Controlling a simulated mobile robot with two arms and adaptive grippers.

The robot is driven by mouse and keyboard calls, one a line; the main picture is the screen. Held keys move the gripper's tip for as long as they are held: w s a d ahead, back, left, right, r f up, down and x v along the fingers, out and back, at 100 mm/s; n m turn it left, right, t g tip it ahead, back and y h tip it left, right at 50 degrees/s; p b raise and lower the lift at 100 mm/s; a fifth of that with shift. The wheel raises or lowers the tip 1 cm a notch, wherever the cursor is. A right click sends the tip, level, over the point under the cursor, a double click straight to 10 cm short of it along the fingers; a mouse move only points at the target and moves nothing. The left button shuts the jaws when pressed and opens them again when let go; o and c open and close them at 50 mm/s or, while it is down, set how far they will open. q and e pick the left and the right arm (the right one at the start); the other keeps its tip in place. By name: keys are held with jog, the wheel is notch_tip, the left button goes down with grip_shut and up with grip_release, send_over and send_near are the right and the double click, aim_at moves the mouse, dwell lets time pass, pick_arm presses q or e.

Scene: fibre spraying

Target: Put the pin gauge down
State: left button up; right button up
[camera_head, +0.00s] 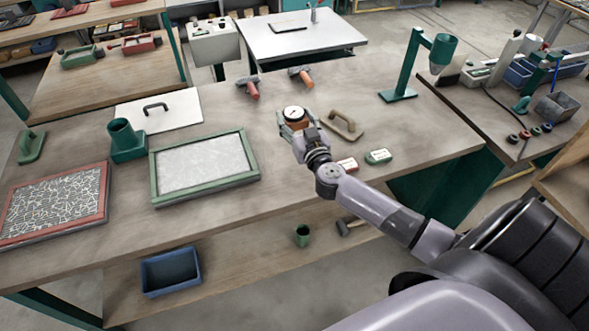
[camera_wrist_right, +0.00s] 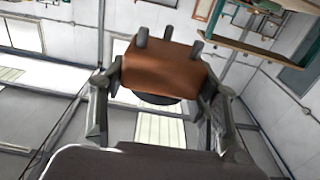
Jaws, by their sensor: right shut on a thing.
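The pin gauge (camera_head: 293,113) is a copper-brown block with a round white dial. It is over the wooden table's right half in the head view. My right gripper (camera_head: 297,128) is shut on it. In the right wrist view the gauge (camera_wrist_right: 160,70) sits between both fingers, with short dark pins sticking out of its far side. The fingers of the gripper (camera_wrist_right: 163,80) press on its two sides. I cannot tell whether the gauge touches the table (camera_head: 225,108). My left gripper is not in view.
A tan-handled float (camera_head: 346,125) lies right beside the gauge. Red and green labelled blocks (camera_head: 379,156) lie near the front edge. A green-framed panel (camera_head: 203,168) lies left. A green stand (camera_head: 400,93) is at right. Bare tabletop shows between them.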

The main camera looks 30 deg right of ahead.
notch_tip(320, 180, down, 14)
jog(key=b, duration=0.7)
jog(key=shift+r, duration=0.2)
jog(key=shift+f+b, duration=0.9)
jog(key=shift+f, duration=1.5)
jog(key=shift+f, duration=0.1)
jog(key=o, duration=1.3)
jog(key=shift+f, duration=0.1)
jog(key=shift+o, duration=0.2)
